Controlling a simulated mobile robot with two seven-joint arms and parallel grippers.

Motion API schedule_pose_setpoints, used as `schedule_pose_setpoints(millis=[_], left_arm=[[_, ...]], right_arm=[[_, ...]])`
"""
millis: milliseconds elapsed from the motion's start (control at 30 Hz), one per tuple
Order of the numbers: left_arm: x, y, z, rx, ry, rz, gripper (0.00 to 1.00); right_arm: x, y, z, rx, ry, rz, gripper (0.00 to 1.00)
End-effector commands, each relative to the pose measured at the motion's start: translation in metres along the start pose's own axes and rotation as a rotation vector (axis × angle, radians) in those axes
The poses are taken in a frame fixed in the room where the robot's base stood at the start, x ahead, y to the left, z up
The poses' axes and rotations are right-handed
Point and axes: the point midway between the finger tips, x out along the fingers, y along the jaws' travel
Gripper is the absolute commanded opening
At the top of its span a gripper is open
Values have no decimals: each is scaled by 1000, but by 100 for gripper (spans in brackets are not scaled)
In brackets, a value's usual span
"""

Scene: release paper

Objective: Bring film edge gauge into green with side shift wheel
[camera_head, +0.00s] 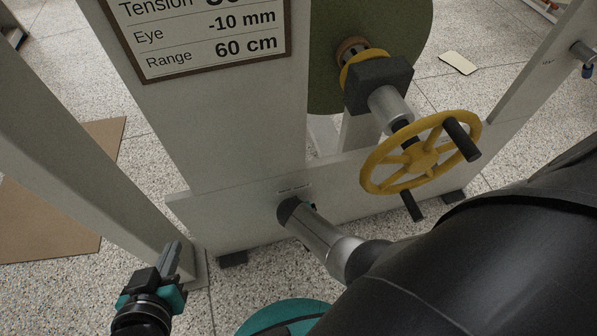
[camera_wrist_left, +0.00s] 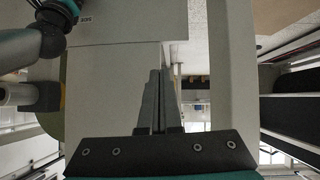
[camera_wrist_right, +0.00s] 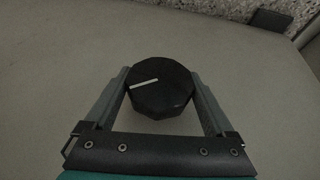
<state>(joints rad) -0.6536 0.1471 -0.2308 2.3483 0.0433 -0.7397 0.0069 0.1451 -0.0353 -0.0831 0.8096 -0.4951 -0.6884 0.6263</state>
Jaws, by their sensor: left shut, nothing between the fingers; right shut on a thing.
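In the right wrist view my right gripper (camera_wrist_right: 159,76) is shut on a round black knob (camera_wrist_right: 162,98) with a white line, in front of a plain grey panel. In the head view my right arm hides this grip. A yellow handwheel (camera_head: 418,155) with black handles stands on a silver shaft at the right, with no gripper on it. My left gripper (camera_head: 172,262) is shut and empty, low at the left; its fingers (camera_wrist_left: 158,100) lie together in the left wrist view. I cannot make out a gauge with a green zone.
A sign (camera_head: 205,35) reads "Eye -10 mm" and "Range 60 cm". A green disc (camera_head: 395,30) is behind the wheel. The pale frame post (camera_head: 60,135) rises near my left gripper. A brown sheet (camera_head: 50,225) lies on the speckled floor. A small label (camera_head: 294,188) is on the lower panel.

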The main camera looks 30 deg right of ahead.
Motion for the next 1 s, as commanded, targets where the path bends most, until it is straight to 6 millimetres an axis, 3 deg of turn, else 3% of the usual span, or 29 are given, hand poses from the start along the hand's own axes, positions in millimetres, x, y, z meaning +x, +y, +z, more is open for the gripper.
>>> schedule_pose_setpoints(millis=[33,267,533,1000], left_arm=[[0,0,0,0,0,0,0],[0,0,0,0,1,0,0],[-2,-1,2,2,-25,-4,0],[-25,-26,15,8,-259,-75,0]], right_arm=[[0,0,0,0,0,0,60],[0,0,0,0,0,0,34],[0,0,0,6,0,-14,33],[-1,1,-1,71,0,-167,33]])
